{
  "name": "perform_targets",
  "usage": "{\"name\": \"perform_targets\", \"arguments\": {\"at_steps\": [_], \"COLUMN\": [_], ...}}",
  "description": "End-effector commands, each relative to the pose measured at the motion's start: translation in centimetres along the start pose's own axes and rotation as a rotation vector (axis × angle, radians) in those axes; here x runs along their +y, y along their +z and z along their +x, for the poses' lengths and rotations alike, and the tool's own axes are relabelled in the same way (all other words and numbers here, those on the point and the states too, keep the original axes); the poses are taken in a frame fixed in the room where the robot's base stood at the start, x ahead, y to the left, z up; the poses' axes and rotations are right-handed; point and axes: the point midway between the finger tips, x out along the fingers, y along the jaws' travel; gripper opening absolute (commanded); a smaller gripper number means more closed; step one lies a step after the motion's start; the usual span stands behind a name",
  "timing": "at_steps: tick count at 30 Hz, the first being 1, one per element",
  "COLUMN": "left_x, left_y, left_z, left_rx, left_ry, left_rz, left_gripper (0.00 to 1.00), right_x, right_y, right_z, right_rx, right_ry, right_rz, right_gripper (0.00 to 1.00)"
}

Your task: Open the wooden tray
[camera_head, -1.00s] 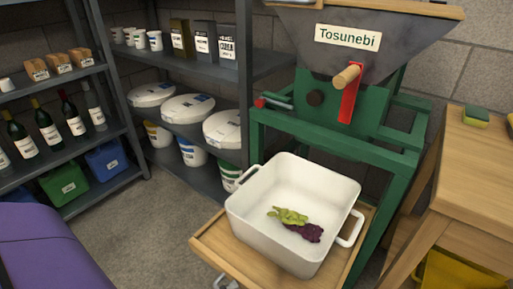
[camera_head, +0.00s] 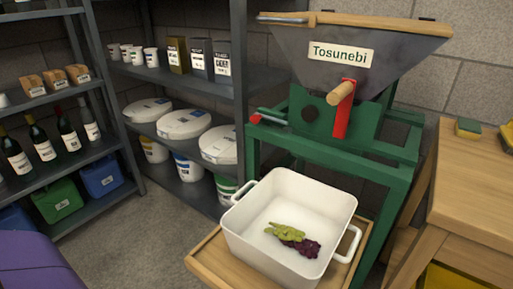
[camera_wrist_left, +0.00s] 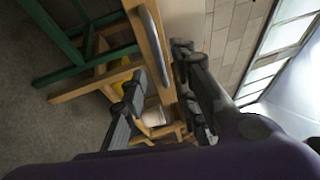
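The wooden tray (camera_head: 207,262) is a flat light-brown board low in front of the green stand, partly cut off by the bottom edge of the head view. A white tub (camera_head: 262,254) with side handles stands on it and hides most of its top. Green and dark purple grapes (camera_head: 291,238) lie inside the tub. My left gripper (camera_wrist_left: 158,72) shows only in the left wrist view, with its dark fingers apart. A wooden beam shows between the fingers, and I see nothing gripped. My right gripper is in neither view.
The green crusher stand (camera_head: 385,165) with a grey hopper (camera_head: 400,50) and red crank (camera_head: 342,117) rises behind the tub. A wooden table (camera_head: 480,190) stands at right. Dark shelves (camera_head: 222,195) with buckets and bottles stand at left. Bare floor (camera_head: 135,235) lies between.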

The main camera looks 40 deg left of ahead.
Motion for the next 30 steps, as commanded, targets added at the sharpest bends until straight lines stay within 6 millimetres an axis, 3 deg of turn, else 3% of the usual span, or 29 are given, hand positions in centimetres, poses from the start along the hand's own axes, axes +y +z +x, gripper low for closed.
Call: {"name": "perform_targets", "arguments": {"at_steps": [3, 10, 30], "left_x": [0.1, 0.1, 0.0], "left_y": [0.0, 0.0, 0.0], "left_z": [-2.9, -6.0, -6.5], "left_rx": [-0.002, -0.003, -0.001], "left_ry": [0.009, 0.007, 0.002], "left_rz": [-0.001, -0.001, 0.0], "left_gripper": [0.28, 0.28, 0.28], "right_x": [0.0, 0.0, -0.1], "right_y": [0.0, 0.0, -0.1], "right_z": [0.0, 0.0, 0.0], "right_rx": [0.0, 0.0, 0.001], "right_ry": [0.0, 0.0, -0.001], "right_rz": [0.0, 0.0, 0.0], "right_gripper": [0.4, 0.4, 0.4]}}
